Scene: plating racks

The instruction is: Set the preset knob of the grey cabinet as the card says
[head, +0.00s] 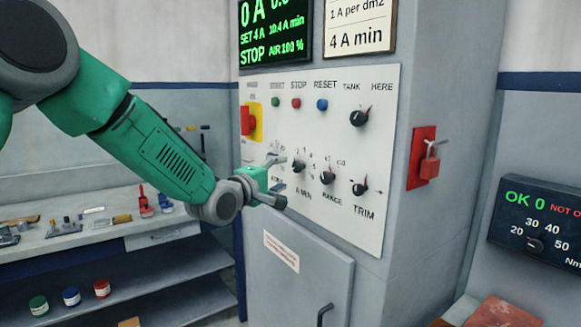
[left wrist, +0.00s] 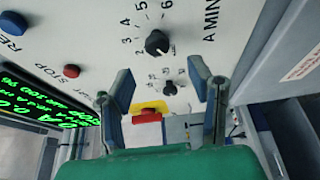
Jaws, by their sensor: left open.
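The grey cabinet (head: 300,263) has a white panel (head: 300,125) with several black knobs. The A MIN knob (head: 298,166) has digits around it. It also shows in the left wrist view (left wrist: 157,43), beyond the fingers; I cannot tell its setting surely. A smaller knob (left wrist: 169,88) shows between the fingertips there. No label reading preset is legible. The card (head: 360,25) reads "1 A per dm2" and "4 A min". My left gripper (head: 275,180) is open and empty in front of the panel's lower left. Its fingers hide part of the panel. My right gripper is not in view.
The RANGE knob (head: 327,177), TRIM knob (head: 359,188) and tank knob (head: 359,117) are close by. A red switch (head: 247,120) sits on yellow at the panel's left. A green-lettered display (head: 275,32) is above. A red padlock (head: 430,165) hangs on the cabinet's right side.

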